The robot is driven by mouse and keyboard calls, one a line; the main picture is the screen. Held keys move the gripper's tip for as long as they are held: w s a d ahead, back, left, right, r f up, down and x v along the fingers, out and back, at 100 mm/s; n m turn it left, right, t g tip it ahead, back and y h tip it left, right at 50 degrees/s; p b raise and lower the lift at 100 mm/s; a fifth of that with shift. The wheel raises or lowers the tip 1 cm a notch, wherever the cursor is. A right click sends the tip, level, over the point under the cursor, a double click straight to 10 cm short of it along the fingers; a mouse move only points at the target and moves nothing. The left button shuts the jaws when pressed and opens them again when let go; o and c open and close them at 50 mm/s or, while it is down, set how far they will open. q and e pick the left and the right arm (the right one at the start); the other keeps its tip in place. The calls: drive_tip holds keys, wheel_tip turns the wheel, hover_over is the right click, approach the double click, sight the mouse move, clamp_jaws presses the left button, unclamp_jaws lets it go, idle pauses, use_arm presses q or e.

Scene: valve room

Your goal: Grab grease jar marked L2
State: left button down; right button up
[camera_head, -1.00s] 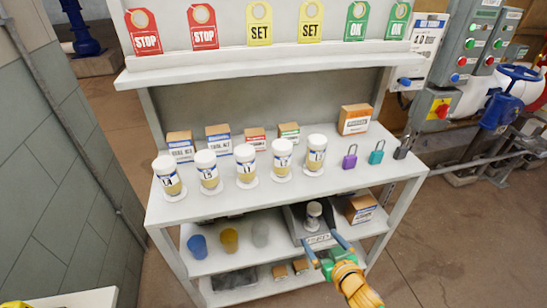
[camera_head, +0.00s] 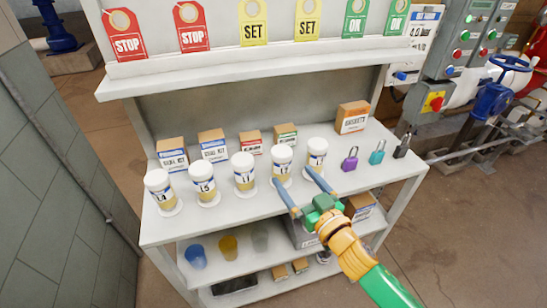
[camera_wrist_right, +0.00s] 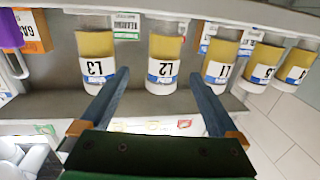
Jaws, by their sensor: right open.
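The jar marked L2 (camera_head: 283,158) stands upright on the bench top, fourth from the left in a row of white-capped jars with tan contents. In the right wrist view, which is upside down, the L2 jar (camera_wrist_right: 166,62) lies ahead, between the lines of my two fingers. My right gripper (camera_head: 292,177) is open and empty, in front of the L2 and L3 jars. Its fingertips (camera_wrist_right: 159,77) appear close to the L2 jar, with no clear contact. My left gripper is out of view.
The L3 jar (camera_head: 317,152) stands close to the right of L2, and the L1 jar (camera_head: 244,172) to its left. Small boxes (camera_head: 212,145) stand behind. Padlocks (camera_head: 350,160) stand to the right. Cups (camera_head: 228,248) sit on the shelf below.

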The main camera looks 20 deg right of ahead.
sight(286, 168)
drive_tip(key=w, duration=0.2)
drive_tip(key=w+a, duration=0.1)
drive_tip(key=w, duration=0.1)
drive_tip(key=w+p, duration=0.1)
drive_tip(key=w, duration=0.1)
drive_tip(key=shift+w+a+r, duration=0.15)
drive_tip(key=shift+w+a, duration=0.15)
drive_tip(key=shift+a, duration=0.1)
drive_tip(key=shift+s, duration=0.15)
drive_tip(key=c, duration=0.6)
clamp_jaws()
